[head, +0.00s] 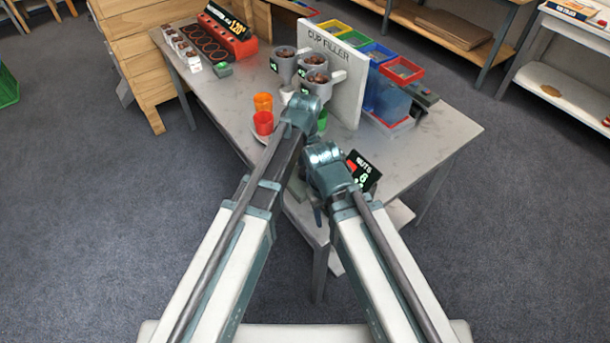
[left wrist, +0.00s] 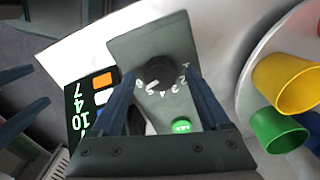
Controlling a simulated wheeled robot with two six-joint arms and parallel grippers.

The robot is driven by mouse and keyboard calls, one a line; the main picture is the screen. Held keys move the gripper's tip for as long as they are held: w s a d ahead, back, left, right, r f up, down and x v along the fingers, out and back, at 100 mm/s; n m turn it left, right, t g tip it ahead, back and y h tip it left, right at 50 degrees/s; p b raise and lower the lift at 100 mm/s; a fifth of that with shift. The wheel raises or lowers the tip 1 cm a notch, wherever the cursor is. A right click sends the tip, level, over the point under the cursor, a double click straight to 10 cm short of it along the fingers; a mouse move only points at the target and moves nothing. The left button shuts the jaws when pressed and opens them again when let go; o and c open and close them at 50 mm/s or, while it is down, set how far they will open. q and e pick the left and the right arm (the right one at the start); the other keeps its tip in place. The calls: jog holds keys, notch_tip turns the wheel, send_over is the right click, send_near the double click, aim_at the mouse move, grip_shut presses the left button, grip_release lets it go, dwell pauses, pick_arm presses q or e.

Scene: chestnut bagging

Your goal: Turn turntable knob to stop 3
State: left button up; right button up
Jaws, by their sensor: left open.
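In the left wrist view, a round black knob (left wrist: 160,73) sits on a grey control panel (left wrist: 128,47) with small white marks around it. I cannot make out which mark the knob points at. A green button (left wrist: 181,126) is on the same panel. My left gripper (left wrist: 160,82) is open, one finger on each side of the knob; contact is unclear. The pale turntable (left wrist: 247,75) is to the right, with yellow (left wrist: 290,82) and green (left wrist: 277,131) cups. Dark finger-like shapes at the left wrist view's left edge may be my right gripper.
A display with numbers (left wrist: 75,100) stands left of the panel. In the head view, the white CUP FILLER board (head: 335,70), chestnut-filled hoppers (head: 312,62) and coloured bins (head: 378,55) stand behind. The table's right end (head: 450,130) is clear.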

pick_arm(q)
jog(key=shift+f, duration=0.25)
pick_arm(e)
jog(key=shift+f, duration=0.25)
pick_arm(q)
grip_shut()
jog(key=shift+n, duration=0.4)
jog(key=n, duration=0.8)
jog(key=shift+n, duration=0.3)
jog(key=n, duration=0.4)
jog(key=shift+n, duration=2.1)
